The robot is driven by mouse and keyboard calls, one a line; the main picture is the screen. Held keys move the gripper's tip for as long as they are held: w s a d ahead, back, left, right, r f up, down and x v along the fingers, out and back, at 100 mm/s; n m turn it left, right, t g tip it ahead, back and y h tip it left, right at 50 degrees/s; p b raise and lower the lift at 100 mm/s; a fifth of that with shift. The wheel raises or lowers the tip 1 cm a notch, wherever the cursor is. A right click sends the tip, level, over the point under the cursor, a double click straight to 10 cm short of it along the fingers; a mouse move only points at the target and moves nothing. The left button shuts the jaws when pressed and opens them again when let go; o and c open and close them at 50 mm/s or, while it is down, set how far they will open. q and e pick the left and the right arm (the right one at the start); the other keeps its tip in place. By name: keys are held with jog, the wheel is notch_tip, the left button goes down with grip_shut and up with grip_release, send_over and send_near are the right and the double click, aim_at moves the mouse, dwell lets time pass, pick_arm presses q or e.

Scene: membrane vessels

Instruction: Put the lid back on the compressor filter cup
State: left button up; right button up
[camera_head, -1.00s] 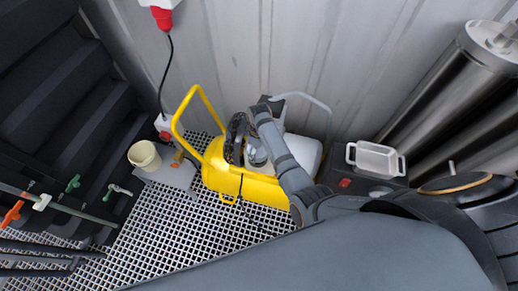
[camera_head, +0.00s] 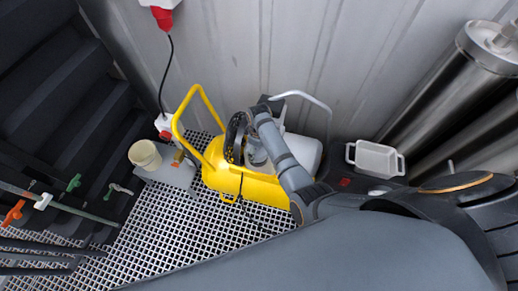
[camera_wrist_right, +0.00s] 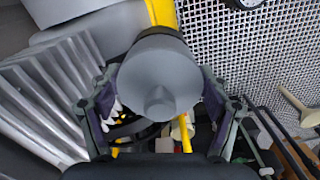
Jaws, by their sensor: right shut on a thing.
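The yellow compressor (camera_head: 262,188) stands on the metal grating beside the ribbed wall. My right gripper (camera_head: 238,140) is over the left part of the compressor, with its arm crossing the compressor from the lower right. In the right wrist view, my right gripper (camera_wrist_right: 160,98) is shut on a grey round piece with a blunt conical tip, which looks like the lid (camera_wrist_right: 158,74). The fingers press on it from both sides. I cannot make out the filter cup; the gripper and held piece cover much of that area. My left gripper is out of view.
A yellow handle (camera_head: 180,112) rises at the compressor's left end. A cream bucket (camera_head: 145,155) stands on a grey plate to the left. A white tray (camera_head: 376,160) is on the right, near steel cylinders (camera_head: 470,75). The grating (camera_head: 165,240) at front left is clear.

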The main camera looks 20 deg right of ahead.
jog(key=shift+r+p, duration=0.1)
jog(key=shift+p, duration=0.2)
dwell(0.4)
jog(key=shift+f, duration=0.25)
dwell(0.8)
jog(key=shift+p, duration=0.5)
dwell(0.3)
jog(key=o, duration=1.1)
